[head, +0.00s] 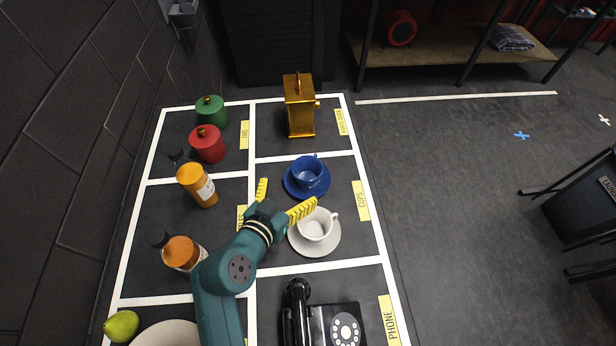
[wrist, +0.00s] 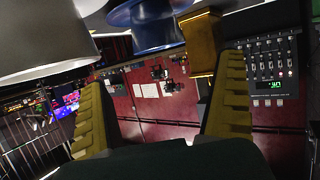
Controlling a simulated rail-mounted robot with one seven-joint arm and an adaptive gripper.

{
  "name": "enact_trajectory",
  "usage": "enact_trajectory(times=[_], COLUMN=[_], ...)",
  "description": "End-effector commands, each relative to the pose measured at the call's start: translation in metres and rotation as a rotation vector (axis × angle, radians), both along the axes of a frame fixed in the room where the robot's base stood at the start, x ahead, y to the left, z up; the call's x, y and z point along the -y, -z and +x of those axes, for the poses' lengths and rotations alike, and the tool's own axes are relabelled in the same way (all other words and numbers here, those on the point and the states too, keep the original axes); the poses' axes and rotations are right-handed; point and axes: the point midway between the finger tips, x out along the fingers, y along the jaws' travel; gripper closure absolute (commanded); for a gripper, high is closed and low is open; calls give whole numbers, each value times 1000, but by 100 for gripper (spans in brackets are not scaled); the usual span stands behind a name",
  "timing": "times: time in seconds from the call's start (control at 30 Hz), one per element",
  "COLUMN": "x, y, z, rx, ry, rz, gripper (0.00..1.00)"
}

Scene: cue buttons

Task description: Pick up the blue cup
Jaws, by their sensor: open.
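The blue cup (head: 307,171) stands upright on a blue saucer (head: 323,187) in the cups section of the marked surface. In the wrist view, blue ware (wrist: 150,22) shows at the top, cut off by the frame edge. My gripper (head: 282,199) is open, with yellow ridged fingers spread apart and nothing between them. It is just left of and nearer than the blue cup, beside the white cup. In the wrist view, my gripper (wrist: 165,95) also shows open, with the blue ware above the gap between its fingers.
A white cup (head: 315,225) on a white saucer (head: 318,249) stands close to my right finger and fills the wrist view's upper left. A gold box (head: 299,108) stands behind the blue cup. A black telephone (head: 322,318) is in front. Bottles and canisters stand left.

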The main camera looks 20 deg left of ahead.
Motion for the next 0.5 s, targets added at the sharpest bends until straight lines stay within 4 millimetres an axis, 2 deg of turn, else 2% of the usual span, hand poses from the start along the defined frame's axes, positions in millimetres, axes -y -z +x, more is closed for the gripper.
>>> enact_trajectory(times=[0.1, 0.2, 0.37, 0.5], x=[1, 1, 1, 2], y=[13, 20, 25, 28], z=[28, 46, 61, 85], rx=[0, 1, 0, 2], ry=[3, 3, 0, 2], rz=[1, 1, 1, 2], gripper=[0, 0, 0, 0])
